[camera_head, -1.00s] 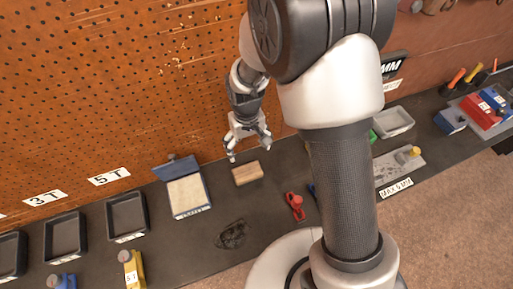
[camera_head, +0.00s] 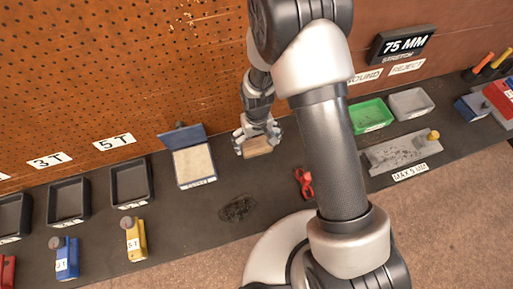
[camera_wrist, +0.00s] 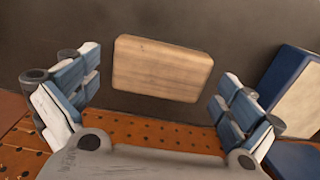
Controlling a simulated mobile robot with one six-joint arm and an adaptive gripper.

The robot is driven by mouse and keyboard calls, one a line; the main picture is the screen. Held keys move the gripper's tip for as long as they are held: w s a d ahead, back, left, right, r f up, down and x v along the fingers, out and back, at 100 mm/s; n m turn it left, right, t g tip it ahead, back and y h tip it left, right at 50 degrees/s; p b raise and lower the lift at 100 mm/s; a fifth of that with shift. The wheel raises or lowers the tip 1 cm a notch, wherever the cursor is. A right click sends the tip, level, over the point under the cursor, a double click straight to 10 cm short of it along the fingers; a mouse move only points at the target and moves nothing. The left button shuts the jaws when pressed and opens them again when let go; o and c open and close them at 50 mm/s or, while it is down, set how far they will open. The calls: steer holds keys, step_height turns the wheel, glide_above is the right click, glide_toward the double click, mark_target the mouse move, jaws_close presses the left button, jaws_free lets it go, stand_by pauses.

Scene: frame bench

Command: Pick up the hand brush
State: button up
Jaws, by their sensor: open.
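The hand brush shows as a plain wooden block (camera_head: 257,147) on the dark bench; bristles are not visible. It also shows in the wrist view (camera_wrist: 162,68), lying flat with its long side across the picture. My gripper (camera_head: 258,141) is open above the block, with one finger to each side of it. In the wrist view my gripper (camera_wrist: 158,88) has blue-padded fingers spread wider than the block, with gaps at both ends. The fingers look apart from the wood.
An open blue case (camera_head: 195,166) with a pale pad lies left of the brush. Red clamp-like object (camera_head: 304,183) lies to the right, and a dark patch (camera_head: 237,209) of debris nearer. The pegboard (camera_head: 100,70) stands close behind.

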mark_target(257, 144)
step_height(257, 144, down, 3)
steer(key=shift+f+b, duration=0.1)
steer(key=shift+b, duration=0.25)
steer(key=c, duration=1)
steer(key=shift+r, duration=0.2)
step_height(257, 144, up, 10)
steer(key=p, duration=0.3)
